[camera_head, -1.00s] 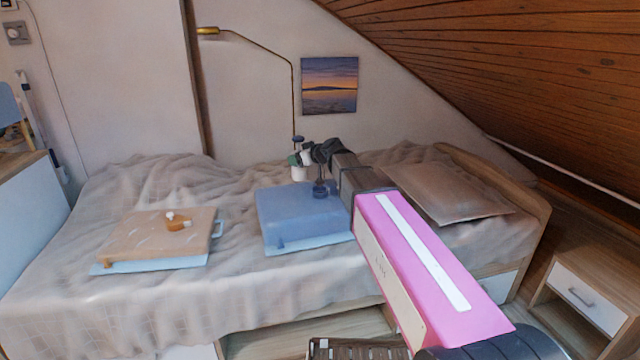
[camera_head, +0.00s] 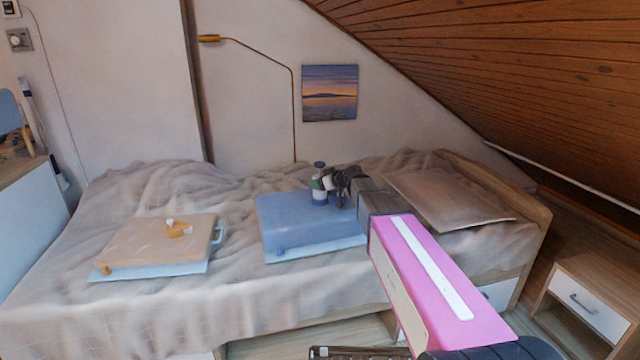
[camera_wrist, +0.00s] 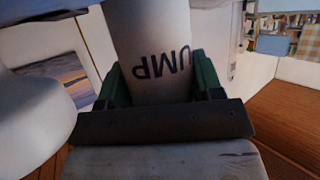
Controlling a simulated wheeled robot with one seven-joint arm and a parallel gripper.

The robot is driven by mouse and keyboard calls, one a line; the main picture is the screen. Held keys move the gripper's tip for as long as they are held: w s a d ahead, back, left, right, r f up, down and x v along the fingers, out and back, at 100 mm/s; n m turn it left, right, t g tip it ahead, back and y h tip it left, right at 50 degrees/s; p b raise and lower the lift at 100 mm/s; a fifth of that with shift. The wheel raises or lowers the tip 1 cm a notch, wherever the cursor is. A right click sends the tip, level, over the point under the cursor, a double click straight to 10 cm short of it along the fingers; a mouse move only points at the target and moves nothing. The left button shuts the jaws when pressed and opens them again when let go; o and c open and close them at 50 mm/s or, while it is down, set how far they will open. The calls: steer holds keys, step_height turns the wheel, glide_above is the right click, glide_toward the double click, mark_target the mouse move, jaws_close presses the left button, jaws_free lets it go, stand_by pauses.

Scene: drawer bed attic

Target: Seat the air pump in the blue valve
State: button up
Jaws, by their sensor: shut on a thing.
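My gripper (camera_head: 334,183) is shut on the air pump (camera_head: 319,193), a white cylinder with a dark top. The pump stands about upright over the blue air bed (camera_head: 290,235). In the wrist view the green-padded fingers (camera_wrist: 160,85) hold the pump's sides (camera_wrist: 152,35), with the letters "UMP" between them. The blue valve is hidden at the pump's lower end. I cannot tell whether the pump touches it or is in it.
A tan air bed (camera_head: 140,245) with an orange valve (camera_head: 180,229) lies at the left on the large bed. A pillow (camera_head: 450,200) lies at the right. A lamp pole (camera_head: 294,110) stands behind. The blanket between the air beds is clear.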

steer(key=o, duration=1)
steer(key=v, duration=1.2)
steer(key=s+d+f+m+g+h, duration=0.4)
steer(key=s+d+f, duration=0.3)
steer(key=s+f, duration=0.5)
steer(key=s+d+f+m+g+h, duration=0.4)
steer(key=s+d+f+m+h, duration=0.2)
steer(key=s+f, duration=0.6)
steer(key=s+d, duration=0.1)
steer(key=s, duration=0.2)
steer(key=shift+d+f+m+h, duration=0.3)
steer(key=shift+d+f+h, duration=0.05)
steer(key=shift+f+h, duration=0.05)
steer(key=shift+s, duration=0.15)
